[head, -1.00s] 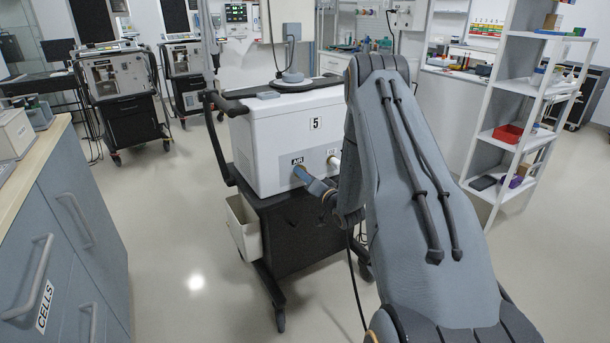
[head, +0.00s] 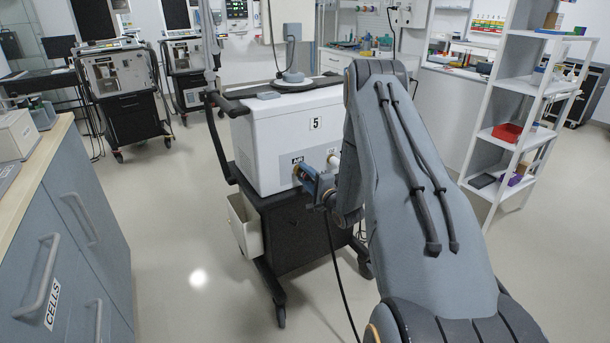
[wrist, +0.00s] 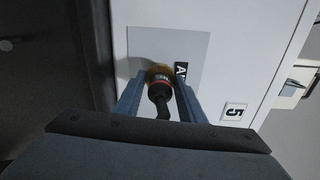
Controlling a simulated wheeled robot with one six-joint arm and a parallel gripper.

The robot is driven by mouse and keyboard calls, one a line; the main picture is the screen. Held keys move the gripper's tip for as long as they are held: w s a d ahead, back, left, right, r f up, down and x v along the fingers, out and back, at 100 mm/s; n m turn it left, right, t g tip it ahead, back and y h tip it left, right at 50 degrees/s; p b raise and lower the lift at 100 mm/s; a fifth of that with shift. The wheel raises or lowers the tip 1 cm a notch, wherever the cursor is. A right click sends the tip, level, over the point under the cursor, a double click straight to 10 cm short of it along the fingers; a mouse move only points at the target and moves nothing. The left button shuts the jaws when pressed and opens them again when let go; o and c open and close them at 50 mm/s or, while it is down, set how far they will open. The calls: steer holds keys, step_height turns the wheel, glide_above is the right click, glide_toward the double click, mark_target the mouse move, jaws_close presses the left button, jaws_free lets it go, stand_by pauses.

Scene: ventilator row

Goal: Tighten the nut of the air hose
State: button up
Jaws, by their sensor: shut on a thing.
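The ventilator (head: 270,135) is a white box marked 5 on a dark cart. Its air port, by the label AIR (head: 297,161), is on the front panel. In the wrist view the brass-coloured nut (wrist: 159,72) sits at the panel, with the dark end of the air hose (wrist: 161,93) running out of it toward me. My gripper (wrist: 158,90) is shut with one finger on each side of the nut and hose end. In the head view my gripper (head: 312,182) is at the AIR port and hides most of the nut. The thread is hidden.
A second, pale port (head: 333,160) is just right of the AIR port. A white bin (head: 245,223) hangs on the cart's left side. A blue-grey cabinet (head: 75,235) is at left, a white shelf (head: 510,125) at right.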

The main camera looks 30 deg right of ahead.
steer(key=shift+m, duration=1)
steer(key=o, duration=1)
steer(key=shift+o, duration=0.2)
steer(key=s, duration=0.7)
steer(key=shift+s+d, duration=0.2)
steer(key=shift+s, duration=0.2)
